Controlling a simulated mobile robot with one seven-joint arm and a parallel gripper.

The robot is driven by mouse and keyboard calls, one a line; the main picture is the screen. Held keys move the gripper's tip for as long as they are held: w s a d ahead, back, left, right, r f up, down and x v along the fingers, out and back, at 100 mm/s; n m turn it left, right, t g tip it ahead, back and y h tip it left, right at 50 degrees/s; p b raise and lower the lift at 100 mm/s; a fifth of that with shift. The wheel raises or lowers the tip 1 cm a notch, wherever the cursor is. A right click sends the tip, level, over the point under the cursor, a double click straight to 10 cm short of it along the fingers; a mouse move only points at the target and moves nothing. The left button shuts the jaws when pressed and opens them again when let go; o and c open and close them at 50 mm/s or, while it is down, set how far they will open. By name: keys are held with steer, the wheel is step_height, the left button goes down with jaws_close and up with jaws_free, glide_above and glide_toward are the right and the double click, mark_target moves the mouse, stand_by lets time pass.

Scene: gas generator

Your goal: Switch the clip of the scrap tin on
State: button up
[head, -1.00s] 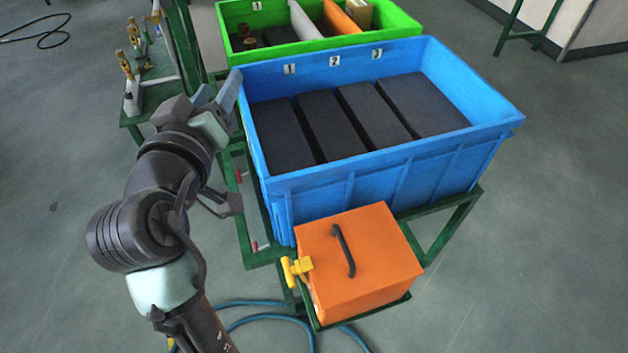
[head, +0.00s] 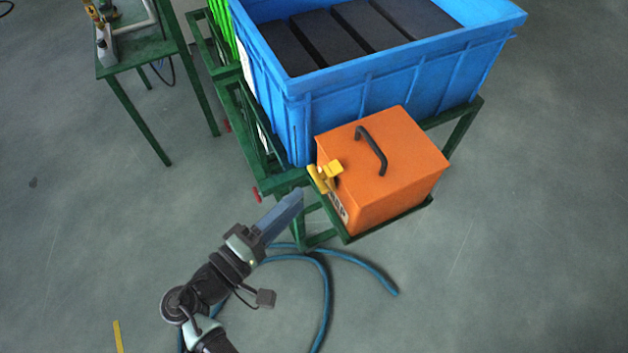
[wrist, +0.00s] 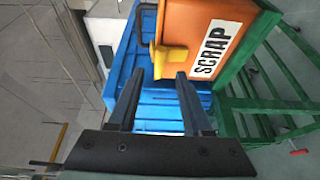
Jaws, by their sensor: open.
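The scrap tin (head: 390,165) is an orange box with a black handle on its lid, on a green stand. In the wrist view the tin (wrist: 195,22) carries a white label (wrist: 215,50) reading SCRAP. The yellow clip (head: 325,174) sits on the tin's left side at the lid edge; it also shows in the wrist view (wrist: 168,60), just beyond the fingertips. My gripper (head: 298,193) is to the lower left of the tin, below the clip in the picture. In the wrist view my gripper (wrist: 158,78) has its two fingers apart with nothing between them.
A blue crate (head: 390,80) with dark blocks stands behind the tin on a green frame (head: 275,183). A blue hose (head: 325,290) lies on the floor below. A green table (head: 140,55) stands at the upper left.

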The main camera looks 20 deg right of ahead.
mark_target(329, 179)
steer(key=x, duration=0.6)
steer(key=shift+w, duration=0.1)
steer(key=shift+c, duration=0.3)
steer(key=shift+f, duration=0.1)
jaws_close()
